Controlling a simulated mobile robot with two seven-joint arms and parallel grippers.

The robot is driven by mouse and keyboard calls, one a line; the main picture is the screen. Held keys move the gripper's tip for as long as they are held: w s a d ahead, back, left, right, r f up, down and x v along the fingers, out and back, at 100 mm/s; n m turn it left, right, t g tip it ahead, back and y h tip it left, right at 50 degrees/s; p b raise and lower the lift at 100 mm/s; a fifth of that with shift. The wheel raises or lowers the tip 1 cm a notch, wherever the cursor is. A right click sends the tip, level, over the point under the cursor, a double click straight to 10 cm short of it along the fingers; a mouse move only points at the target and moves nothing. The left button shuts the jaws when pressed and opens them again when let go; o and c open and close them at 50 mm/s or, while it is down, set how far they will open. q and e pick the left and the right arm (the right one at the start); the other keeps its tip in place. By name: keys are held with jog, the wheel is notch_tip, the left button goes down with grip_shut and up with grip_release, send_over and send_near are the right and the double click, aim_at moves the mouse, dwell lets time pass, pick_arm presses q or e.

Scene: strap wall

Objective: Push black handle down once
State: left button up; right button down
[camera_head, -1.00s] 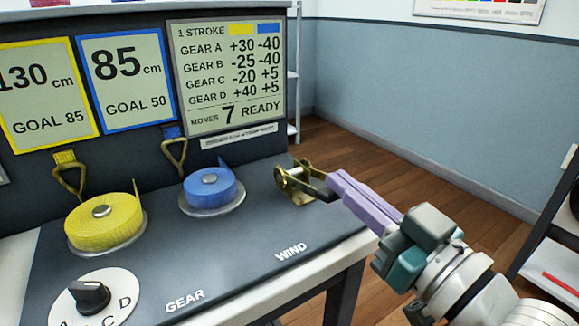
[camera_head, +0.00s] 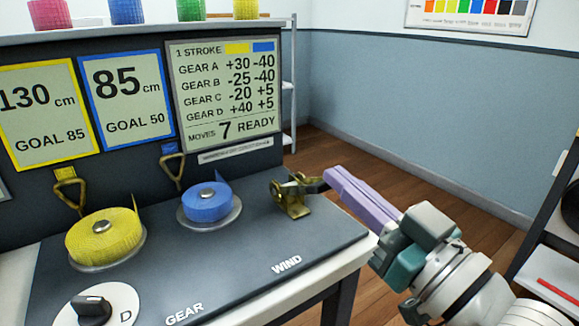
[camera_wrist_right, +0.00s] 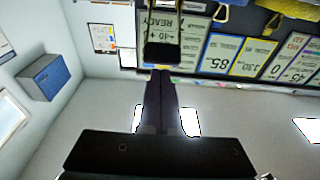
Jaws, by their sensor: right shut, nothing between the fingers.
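The black handle (camera_head: 316,186) belongs to the brass ratchet (camera_head: 292,205) at the right end of the dark panel, behind the word WIND. It sticks out to the right from the ratchet. My right gripper (camera_head: 329,174) comes in from the lower right with its purple fingers shut and empty. Its tips are at the handle's outer end; whether they touch cannot be told. In the right wrist view the black handle (camera_wrist_right: 161,52) lies just beyond the closed fingertips (camera_wrist_right: 160,73). My left gripper is out of view.
A yellow strap roll (camera_head: 103,238) and a blue strap roll (camera_head: 206,203) sit on the panel. A gear dial (camera_head: 92,308) is at the front left. The display (camera_head: 226,92) reads MOVES 7 READY. A dark-framed shelf (camera_head: 555,250) stands at the right.

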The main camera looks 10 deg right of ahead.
jog(key=f+v, duration=0.1)
jog(key=v, duration=0.8)
jog(key=shift+s, duration=0.25)
